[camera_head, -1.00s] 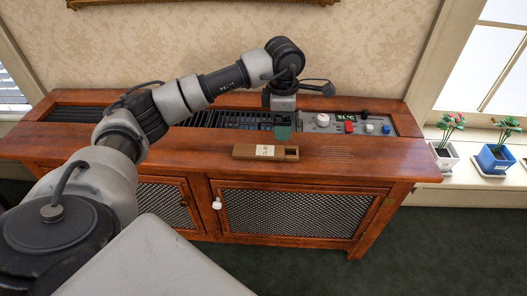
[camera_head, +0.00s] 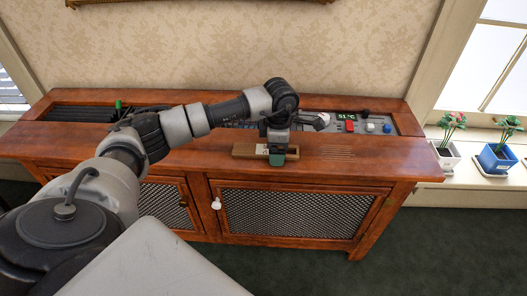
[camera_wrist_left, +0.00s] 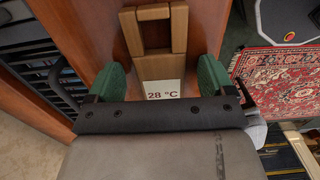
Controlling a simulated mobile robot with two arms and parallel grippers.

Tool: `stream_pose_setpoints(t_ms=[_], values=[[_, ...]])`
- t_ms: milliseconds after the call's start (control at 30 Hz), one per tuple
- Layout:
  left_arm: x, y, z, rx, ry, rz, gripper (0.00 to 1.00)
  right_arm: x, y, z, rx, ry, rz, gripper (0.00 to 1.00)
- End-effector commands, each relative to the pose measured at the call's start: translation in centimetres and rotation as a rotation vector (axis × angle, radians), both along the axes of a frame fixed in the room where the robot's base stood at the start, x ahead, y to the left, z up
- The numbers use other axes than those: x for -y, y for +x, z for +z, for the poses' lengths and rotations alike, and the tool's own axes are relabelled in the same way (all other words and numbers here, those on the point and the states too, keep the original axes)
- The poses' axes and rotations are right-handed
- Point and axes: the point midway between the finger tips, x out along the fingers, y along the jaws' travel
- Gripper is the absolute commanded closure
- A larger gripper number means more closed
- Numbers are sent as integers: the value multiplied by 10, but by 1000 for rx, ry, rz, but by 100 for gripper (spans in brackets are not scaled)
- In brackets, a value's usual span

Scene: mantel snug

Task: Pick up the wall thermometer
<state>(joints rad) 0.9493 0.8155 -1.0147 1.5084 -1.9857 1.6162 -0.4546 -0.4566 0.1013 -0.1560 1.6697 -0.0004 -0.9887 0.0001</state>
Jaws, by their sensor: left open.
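The wall thermometer (camera_head: 244,150) is a light-brown wooden block lying on the front part of the wooden cabinet top. In the left wrist view the thermometer (camera_wrist_left: 158,67) shows a white label reading 28 °C and an open slot towards its far end. My left gripper (camera_head: 277,156) is over the thermometer's right part in the head view and hides some of it. In the left wrist view its green fingertips (camera_wrist_left: 161,80) are apart, one on each side of the block, with gaps visible. My right gripper is out of view.
The cabinet top (camera_head: 355,160) is clear to the right of the thermometer. Behind is a recessed control panel (camera_head: 358,127) with a lit display, a red button and knobs. Dark grilles lie to its left. Potted plants (camera_head: 445,155) stand on the right sill.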

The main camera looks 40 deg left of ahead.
Motion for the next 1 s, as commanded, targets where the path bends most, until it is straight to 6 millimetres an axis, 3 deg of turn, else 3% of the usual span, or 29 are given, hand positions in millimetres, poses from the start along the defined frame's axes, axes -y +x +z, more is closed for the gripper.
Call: stream_pose_setpoints(t_ms=[167,533,833,1000], values=[[0,0,0,1,0,0,17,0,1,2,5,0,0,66],[0,0,1,1,0,0,71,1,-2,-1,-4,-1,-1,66],[0,1,7,3,-1,0,71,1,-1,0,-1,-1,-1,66],[0,1,34,7,-2,-1,71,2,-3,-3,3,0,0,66]])
